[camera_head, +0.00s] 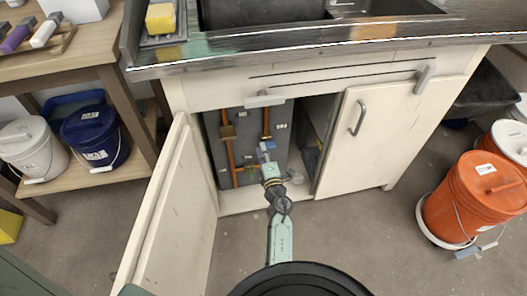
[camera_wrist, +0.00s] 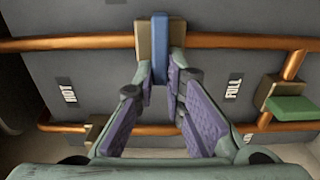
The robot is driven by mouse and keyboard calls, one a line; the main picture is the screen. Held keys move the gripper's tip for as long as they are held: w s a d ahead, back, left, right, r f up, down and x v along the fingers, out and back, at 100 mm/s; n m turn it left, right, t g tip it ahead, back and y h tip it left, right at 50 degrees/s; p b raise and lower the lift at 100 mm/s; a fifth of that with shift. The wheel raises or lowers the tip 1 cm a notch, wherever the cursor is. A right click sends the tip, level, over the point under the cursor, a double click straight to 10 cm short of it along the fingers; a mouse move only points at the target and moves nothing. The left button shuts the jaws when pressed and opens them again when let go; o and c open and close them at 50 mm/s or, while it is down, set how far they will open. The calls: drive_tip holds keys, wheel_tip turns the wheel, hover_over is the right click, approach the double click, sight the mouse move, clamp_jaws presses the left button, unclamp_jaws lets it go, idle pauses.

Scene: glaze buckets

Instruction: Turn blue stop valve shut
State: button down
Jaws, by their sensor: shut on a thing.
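The blue stop valve's lever (camera_wrist: 160,50) shows in the wrist view at the top centre, in front of its tan valve body (camera_wrist: 143,42) on the upper copper pipe. My gripper (camera_wrist: 163,72) has its fingertips closed in on the lever from both sides. The lever stands upright in that picture, across the pipe. In the head view my gripper (camera_head: 267,158) reaches through the open left door into the sink cabinet.
A green-handled valve (camera_wrist: 291,108) sits to the right in the wrist view, close to a copper pipe. The open cabinet door (camera_head: 160,215) stands left of my arm; the closed door (camera_head: 375,135) is to the right. An orange bucket (camera_head: 475,200) stands on the floor at right.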

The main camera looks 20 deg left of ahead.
drive_tip(key=shift+f, duration=0.1)
idle(0.4)
drive_tip(key=c, duration=1.7)
unclamp_jaws()
drive_tip(key=shift+o, duration=0.2)
drive_tip(key=v, duration=0.7)
drive_tip(key=shift+s+d, duration=0.2)
drive_tip(key=shift+s, duration=0.05)
